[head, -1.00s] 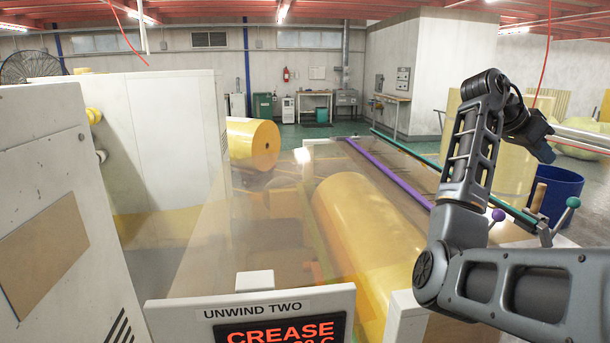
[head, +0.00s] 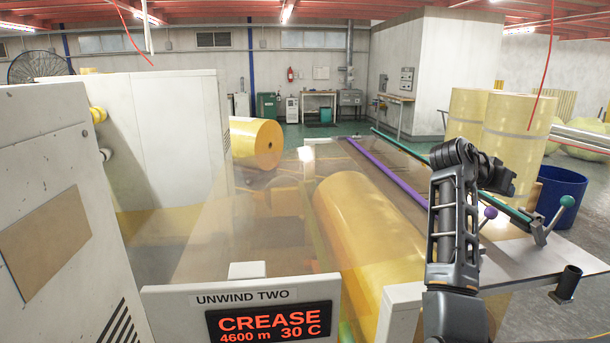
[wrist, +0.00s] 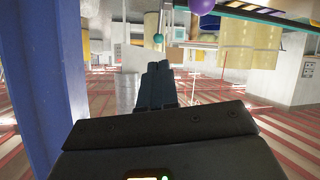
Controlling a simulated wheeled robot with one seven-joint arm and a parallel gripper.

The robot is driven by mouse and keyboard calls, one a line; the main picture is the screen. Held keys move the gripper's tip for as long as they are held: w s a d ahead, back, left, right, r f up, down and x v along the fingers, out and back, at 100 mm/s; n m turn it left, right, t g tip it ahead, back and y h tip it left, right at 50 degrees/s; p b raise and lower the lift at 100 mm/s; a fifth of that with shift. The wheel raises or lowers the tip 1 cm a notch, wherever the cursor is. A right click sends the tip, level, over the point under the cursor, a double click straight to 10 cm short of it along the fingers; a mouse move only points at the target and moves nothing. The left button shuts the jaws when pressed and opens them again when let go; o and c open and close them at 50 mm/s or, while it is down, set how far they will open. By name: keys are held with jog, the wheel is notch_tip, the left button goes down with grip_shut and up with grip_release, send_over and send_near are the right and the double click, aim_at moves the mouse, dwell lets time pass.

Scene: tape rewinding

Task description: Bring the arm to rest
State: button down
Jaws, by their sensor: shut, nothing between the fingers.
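My dark grey arm (head: 445,222) stands folded at the right of the head view, in front of the table with the levers. Its outer end bends over to the right at the top. My gripper (wrist: 158,68) shows in the wrist view, with its dark fingers together and nothing between them. In the head view the fingers are hard to make out against the dark wrist. The gripper is clear of the yellow film roll (head: 370,230).
A purple-knobbed lever (head: 490,212) and a green-knobbed lever (head: 567,201) stand close to my arm. A blue bin (head: 560,195) and tall yellow rolls (head: 515,125) stand behind. The display (head: 268,322) reads CREASE, 4600 m, 30 C. A blue upright surface (wrist: 40,80) fills the wrist view's left.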

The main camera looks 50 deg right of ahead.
jog(key=w+a+f+n+t+h, duration=0.3)
jog(key=w+a+f+n+t, duration=0.5)
jog(key=a+f, duration=0.4)
jog(key=w+a+f+n+t+y, duration=0.25)
jog(key=a+f+n+t, duration=0.55)
jog(key=a, duration=0.6)
jog(key=s+a+f+n+t+y, duration=0.15)
jog(key=s+a+y, duration=0.3)
jog(key=a, duration=0.65)
jog(key=s+a+f+n+t+y, duration=0.1)
jog(key=s+a+n+t+y, duration=0.3)
jog(key=a, duration=0.6)
jog(key=s+a+r+y, duration=0.3)
jog(key=s+a+r, duration=0.5)
jog(key=s+a, duration=0.3)
notch_tip(320, 180, down, 10)
jog(key=s+b, duration=0.1)
jog(key=b, duration=0.9)
jog(key=shift+d+g, duration=0.35)
jog(key=shift+d, duration=0.1)
